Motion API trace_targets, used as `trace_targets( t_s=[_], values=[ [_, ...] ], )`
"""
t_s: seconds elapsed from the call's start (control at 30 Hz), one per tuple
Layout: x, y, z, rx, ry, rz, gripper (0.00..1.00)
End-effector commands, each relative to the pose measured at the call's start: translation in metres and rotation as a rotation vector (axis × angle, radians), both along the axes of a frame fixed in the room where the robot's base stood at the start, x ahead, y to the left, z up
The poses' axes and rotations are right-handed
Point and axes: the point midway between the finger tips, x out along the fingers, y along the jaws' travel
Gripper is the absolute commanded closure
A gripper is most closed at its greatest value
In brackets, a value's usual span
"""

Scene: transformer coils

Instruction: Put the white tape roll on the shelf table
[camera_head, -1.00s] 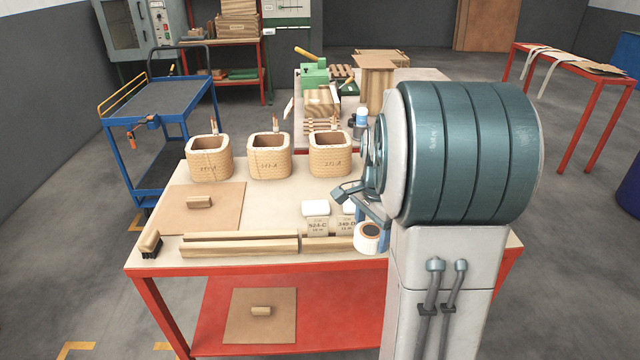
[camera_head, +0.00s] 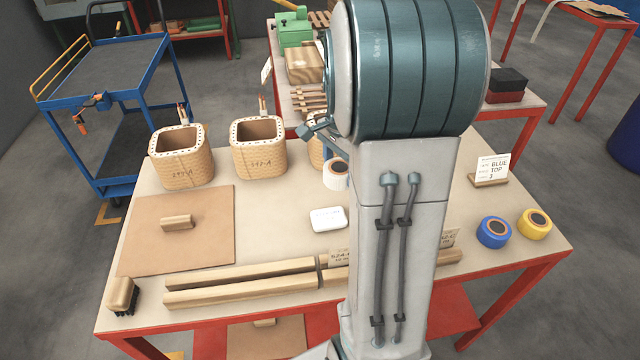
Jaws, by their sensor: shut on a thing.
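The white tape roll (camera_head: 337,176), with a brown core, is just below my gripper (camera_head: 325,140), partly hidden behind my arm. My gripper is shut on it; the fingers are mostly hidden. The roll seems to be raised over the cream tabletop, in front of the third coil. The front red-framed table (camera_head: 190,245) has a red lower shelf (camera_head: 455,312). Another red-framed table (camera_head: 500,112) stands behind it. I cannot tell which one is meant by the shelf table.
Woven coils (camera_head: 180,155) stand at the back of the front table. A brown board (camera_head: 150,250), wooden bars (camera_head: 240,284), a brush (camera_head: 122,295) and a white block (camera_head: 327,219) lie on it. A blue roll (camera_head: 494,231), yellow roll (camera_head: 535,223) and card (camera_head: 492,169) are at right.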

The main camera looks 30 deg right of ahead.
Motion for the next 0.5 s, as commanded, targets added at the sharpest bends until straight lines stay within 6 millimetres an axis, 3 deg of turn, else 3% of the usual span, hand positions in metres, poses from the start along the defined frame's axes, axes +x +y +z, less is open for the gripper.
trace_targets(
  t_s=[0.17, 0.5],
  values=[
    [0.009, 0.022, -0.013, 0.001, 0.003, 0.009, 0.61],
    [0.039, 0.093, -0.058, 0.000, 0.003, 0.013, 0.61]
  ],
)
